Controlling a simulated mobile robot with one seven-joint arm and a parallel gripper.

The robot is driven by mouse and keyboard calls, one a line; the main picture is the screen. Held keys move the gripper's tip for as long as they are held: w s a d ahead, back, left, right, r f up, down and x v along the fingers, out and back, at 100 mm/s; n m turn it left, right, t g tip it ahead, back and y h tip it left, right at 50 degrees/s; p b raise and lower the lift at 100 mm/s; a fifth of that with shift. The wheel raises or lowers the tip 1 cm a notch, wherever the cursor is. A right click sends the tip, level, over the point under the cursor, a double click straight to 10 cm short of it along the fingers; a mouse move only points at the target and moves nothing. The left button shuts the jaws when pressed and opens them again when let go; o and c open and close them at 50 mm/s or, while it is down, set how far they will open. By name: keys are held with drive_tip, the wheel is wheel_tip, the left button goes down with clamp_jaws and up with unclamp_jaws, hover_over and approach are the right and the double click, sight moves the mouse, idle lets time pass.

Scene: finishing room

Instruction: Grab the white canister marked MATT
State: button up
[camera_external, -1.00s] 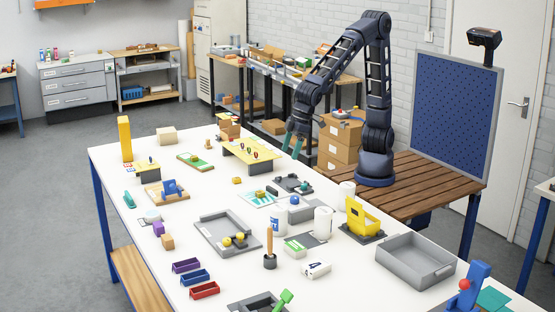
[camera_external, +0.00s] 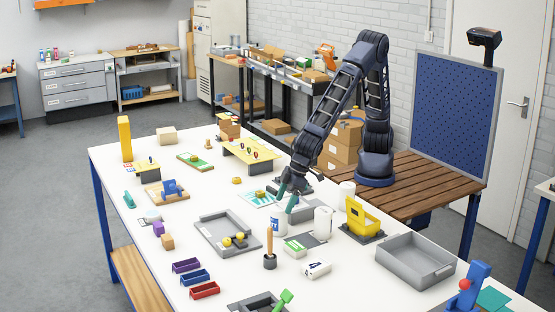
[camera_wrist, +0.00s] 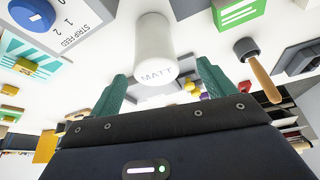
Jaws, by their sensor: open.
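The white canister marked MATT (camera_wrist: 153,45) is upright on the white table (camera_external: 130,230). In the wrist view it lies between my two green fingertips, with its lettering toward me.
The wooden-handled tool (camera_wrist: 258,70) and a green-labelled box (camera_wrist: 237,12) are close by. A STRIP FEED box (camera_wrist: 60,22) with a blue knob is on the other side. A grey tray (camera_external: 205,238) lies left.

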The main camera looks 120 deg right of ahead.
sight(276, 216)
drive_tip(key=shift+d+x, duration=0.2)
drive_tip(key=shift+x, duration=1.65)
drive_tip(key=shift+d+x, duration=0.2)
drive_tip(key=shift+x, duration=1.65)
drive_tip(key=shift+w+r, duration=0.1)
drive_tip(key=c, duration=1.2)
drive_tip(key=shift+c, duration=0.2)
drive_tip(key=shift+r, duration=0.1)
